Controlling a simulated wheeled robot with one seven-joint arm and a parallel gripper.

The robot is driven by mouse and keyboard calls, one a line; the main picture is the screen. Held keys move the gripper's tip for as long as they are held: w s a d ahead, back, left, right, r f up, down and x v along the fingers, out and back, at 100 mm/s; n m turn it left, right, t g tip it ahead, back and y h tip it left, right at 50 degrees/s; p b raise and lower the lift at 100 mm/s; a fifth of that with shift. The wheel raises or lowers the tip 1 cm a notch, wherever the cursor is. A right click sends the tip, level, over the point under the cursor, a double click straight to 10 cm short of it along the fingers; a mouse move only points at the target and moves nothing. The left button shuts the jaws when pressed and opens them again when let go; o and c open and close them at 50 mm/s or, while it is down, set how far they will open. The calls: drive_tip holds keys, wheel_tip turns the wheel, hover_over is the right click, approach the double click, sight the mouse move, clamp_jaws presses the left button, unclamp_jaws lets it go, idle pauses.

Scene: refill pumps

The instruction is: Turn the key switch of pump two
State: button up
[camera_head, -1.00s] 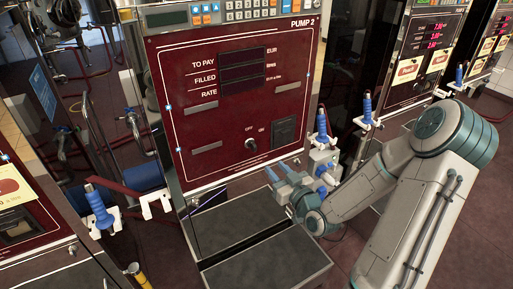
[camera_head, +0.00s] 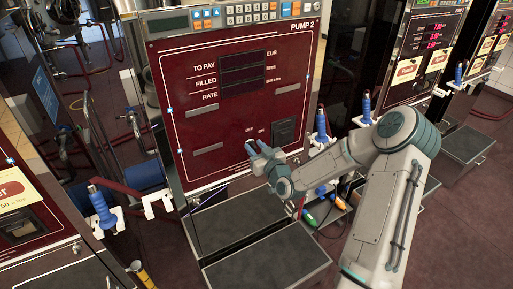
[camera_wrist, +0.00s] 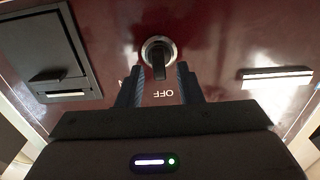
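The red front panel of pump two (camera_head: 220,125) faces me, with "PUMP 2" at its top right. Its key switch (camera_wrist: 159,56) is a round silver ring with a black key in the wrist view, the key's handle pointing toward the "OFF" label. In the head view my gripper (camera_head: 255,148) is at the switch and hides it. In the wrist view my gripper (camera_wrist: 158,85) is open, with one blue-grey finger on each side of the key's end. A gap shows between the fingers and the key; I cannot tell whether either touches.
A dark slot unit (camera_head: 284,131) sits right of the switch, and a light slot (camera_wrist: 277,77) shows at the right in the wrist view. Blue-handled nozzles (camera_head: 321,122) hang right of the pump. A grey step (camera_head: 265,262) stands below.

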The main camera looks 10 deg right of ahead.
clamp_jaws()
drive_tip(key=shift+f+m, duration=0.1)
drive_tip(key=shift+m, duration=0.2)
drive_tip(key=m+b, duration=0.2)
drive_tip(key=m, duration=0.1)
drive_tip(key=m+b, duration=0.1)
drive_tip(key=m, duration=0.1)
drive_tip(key=shift+d+f, duration=0.15)
drive_tip(key=shift+d, duration=0.2)
drive_tip(key=m, duration=0.3)
drive_tip(key=m+b, duration=0.1)
drive_tip(key=m, duration=0.2)
drive_tip(key=shift+w+d+f, duration=0.1)
drive_tip(key=shift+w+d, duration=0.05)
drive_tip(key=shift+m, duration=0.3)
